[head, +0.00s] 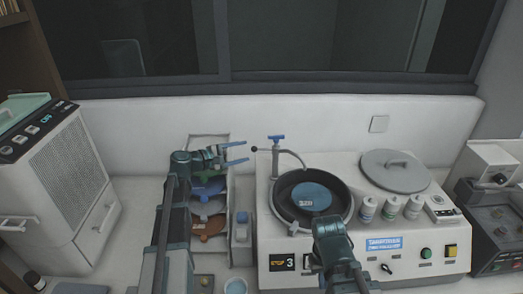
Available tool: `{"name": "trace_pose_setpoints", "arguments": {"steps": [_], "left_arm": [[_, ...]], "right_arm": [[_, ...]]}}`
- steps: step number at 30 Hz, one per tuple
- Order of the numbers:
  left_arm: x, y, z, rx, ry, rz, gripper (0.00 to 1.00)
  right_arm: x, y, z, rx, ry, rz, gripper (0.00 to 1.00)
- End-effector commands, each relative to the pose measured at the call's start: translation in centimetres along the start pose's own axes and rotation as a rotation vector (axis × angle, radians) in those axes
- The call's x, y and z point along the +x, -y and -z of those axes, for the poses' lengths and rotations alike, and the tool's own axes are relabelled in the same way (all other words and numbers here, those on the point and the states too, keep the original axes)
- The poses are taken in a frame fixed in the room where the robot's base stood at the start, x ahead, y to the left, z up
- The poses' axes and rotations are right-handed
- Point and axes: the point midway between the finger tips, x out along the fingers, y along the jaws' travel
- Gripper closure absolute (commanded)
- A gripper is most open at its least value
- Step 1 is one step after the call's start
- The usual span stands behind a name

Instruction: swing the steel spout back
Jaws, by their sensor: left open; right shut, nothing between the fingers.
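The steel spout (294,154) is a thin curved pipe on a post with a blue lever top (277,138), at the back left of the white machine. It bends right and its end hangs over the back rim of the round black bowl (278,205). A dark ball knob (254,149) sticks out left of the post. My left gripper (240,153) is open and empty, its two blue fingers pointing right, just left of the knob. My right gripper (311,262) is shut and empty low at the machine's front; its wrist partly hides it.
A blue disc (312,196) lies in the bowl. A grey lid (395,170) and three small bottles (390,207) sit on the machine's right. A rack of coloured discs (208,208) stands under my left gripper. A white wall is close behind.

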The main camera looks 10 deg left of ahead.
Motion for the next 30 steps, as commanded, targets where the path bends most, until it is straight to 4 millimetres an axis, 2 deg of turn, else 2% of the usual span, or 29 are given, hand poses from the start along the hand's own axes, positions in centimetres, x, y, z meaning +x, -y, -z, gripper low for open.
{"name": "trace_pose_setpoints", "arguments": {"steps": [1,6,13,18,28,30], "left_arm": [[1.4,0.1,0.2,0.001,0.003,0.002,0.41],[4.8,0.1,0.2,0.002,0.002,0.002,0.41],[7.9,0.1,0.1,0.0,0.002,0.001,0.41],[8.9,0.0,0.1,0.0,0.0,0.0,0.41],[9.1,0.0,0.0,0.001,0.0,0.0,0.41],[9.1,0.0,0.0,0.001,0.0,0.0,0.52]], "right_arm": [[0.5,0.1,0.0,-0.001,0.0,0.0,1.0],[1.2,0.1,0.1,0.0,0.0,0.0,1.0],[1.8,0.2,0.1,0.0,0.0,0.0,1.0],[1.9,0.2,0.1,0.0,0.0,0.0,1.0],[1.9,0.2,0.1,0.0,0.0,0.0,1.0],[1.9,0.2,0.1,0.0,0.0,0.0,1.0]]}}
